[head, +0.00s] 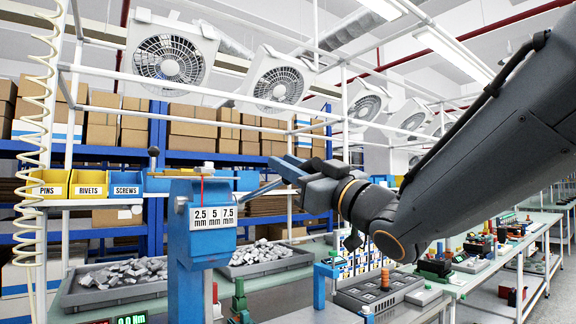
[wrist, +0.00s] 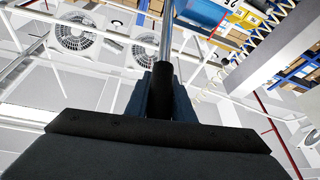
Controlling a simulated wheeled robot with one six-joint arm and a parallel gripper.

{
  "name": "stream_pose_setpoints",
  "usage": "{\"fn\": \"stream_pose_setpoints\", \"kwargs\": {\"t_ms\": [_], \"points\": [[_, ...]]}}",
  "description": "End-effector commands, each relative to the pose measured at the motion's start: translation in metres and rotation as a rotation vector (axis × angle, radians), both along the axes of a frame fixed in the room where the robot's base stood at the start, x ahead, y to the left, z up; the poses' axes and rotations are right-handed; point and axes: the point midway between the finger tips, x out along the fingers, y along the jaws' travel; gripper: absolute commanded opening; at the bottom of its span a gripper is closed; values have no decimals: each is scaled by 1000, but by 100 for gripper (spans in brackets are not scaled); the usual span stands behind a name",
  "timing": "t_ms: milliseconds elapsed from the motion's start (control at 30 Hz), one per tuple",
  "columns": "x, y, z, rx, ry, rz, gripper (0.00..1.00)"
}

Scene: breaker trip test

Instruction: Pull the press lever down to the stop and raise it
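The blue press (head: 203,230) stands upright left of centre in the head view, with a white scale plate marked 2.5, 5 and 7.5 mm. Its lever, a metal rod (head: 262,188), slants up to the right from the press head to my gripper (head: 287,171). In the wrist view the bright rod (wrist: 167,35) ends in a black handle (wrist: 160,92). The handle lies between the two dark fingers, which appear closed against both its sides. My fingers hide part of the handle in the head view.
Grey trays of metal parts (head: 118,301) flank the press. Yellow and blue bins (head: 88,184) stand behind it at left. A dark fixture block (head: 378,291) sits on the bench below my arm. A coiled cream hose (head: 36,130) hangs at far left.

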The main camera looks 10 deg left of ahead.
Motion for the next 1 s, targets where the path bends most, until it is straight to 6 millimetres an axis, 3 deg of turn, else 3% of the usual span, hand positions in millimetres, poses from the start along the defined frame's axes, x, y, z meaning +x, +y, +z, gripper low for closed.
{"fn": "stream_pose_setpoints", "kwargs": {"t_ms": [467,1000], "points": [[-1,3,7,-14,11,3,0],[9,23,55,-151,126,10,0]]}}
